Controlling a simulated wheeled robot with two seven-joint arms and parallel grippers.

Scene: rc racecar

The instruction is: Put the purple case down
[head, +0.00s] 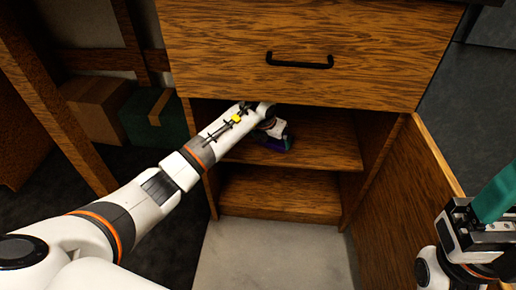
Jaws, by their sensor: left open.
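The purple case (274,146) is a small dark shape low on the cabinet's upper open shelf (325,151). My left gripper (284,143) reaches in over the shelf and is open at the case. The gripper and arm hide much of the case, and I cannot tell whether the fingers touch it. My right gripper (491,200) is at the lower right, partly cut off by the frame edge. Teal shows at its end, and its jaw opening is not clear.
The wooden cabinet has a closed drawer (300,40) with a black handle (299,62) above. A lower shelf (280,190) is empty. An open wooden door (415,190) stands to the right. Boxes (100,105) and a teal box (143,118) sit at the left.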

